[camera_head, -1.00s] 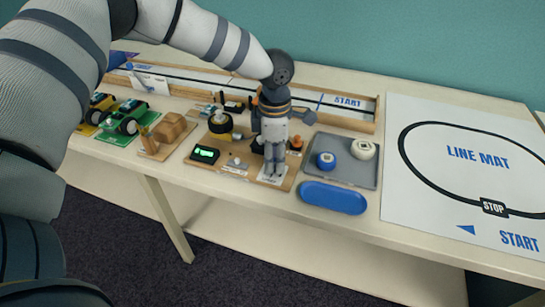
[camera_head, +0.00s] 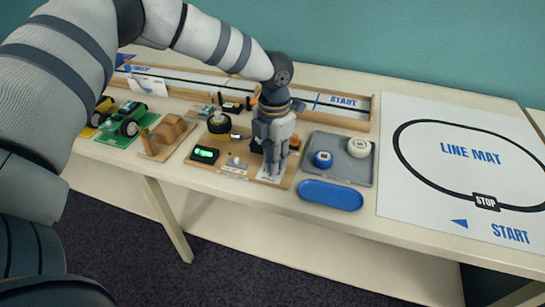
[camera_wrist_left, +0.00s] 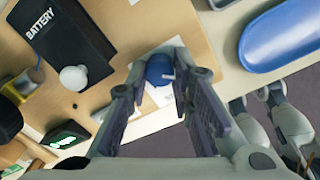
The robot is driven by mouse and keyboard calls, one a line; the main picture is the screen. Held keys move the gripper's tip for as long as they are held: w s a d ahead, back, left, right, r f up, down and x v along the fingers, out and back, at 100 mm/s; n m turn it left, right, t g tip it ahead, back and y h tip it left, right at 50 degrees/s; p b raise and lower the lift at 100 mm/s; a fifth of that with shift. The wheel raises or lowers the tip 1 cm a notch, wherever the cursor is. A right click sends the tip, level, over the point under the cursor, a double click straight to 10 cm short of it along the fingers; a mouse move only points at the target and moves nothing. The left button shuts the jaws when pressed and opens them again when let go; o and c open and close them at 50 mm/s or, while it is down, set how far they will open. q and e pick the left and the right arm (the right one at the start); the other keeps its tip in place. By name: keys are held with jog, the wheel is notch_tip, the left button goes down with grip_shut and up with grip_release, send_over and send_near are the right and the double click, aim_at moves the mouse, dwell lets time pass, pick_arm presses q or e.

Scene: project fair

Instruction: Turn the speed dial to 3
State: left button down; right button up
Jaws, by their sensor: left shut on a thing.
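The blue speed dial (camera_wrist_left: 158,68) sits on a white plate at the edge of the wooden board in the left wrist view. My left gripper (camera_head: 269,174) points down at the front right of the board and is shut on the dial, with one finger on each side. It also shows in the left wrist view (camera_wrist_left: 160,78). A white mark shows on the dial's side, but I cannot read the number it points to. In the head view my gripper hides the dial. My right gripper (camera_wrist_left: 254,101) shows only at the right of the wrist view, its fingers apart and empty.
The board holds a lit green display (camera_head: 205,154), a black battery box (camera_wrist_left: 70,38), a white knob (camera_wrist_left: 74,78) and a yellow-black wheel (camera_head: 219,122). A grey tray (camera_head: 345,174) and a blue tray (camera_head: 331,196) lie to the right.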

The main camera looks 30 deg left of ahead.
pick_arm(q)
jog(key=shift+f, duration=0.1)
dwell(0.4)
jog(key=c, duration=1.4)
grip_release()
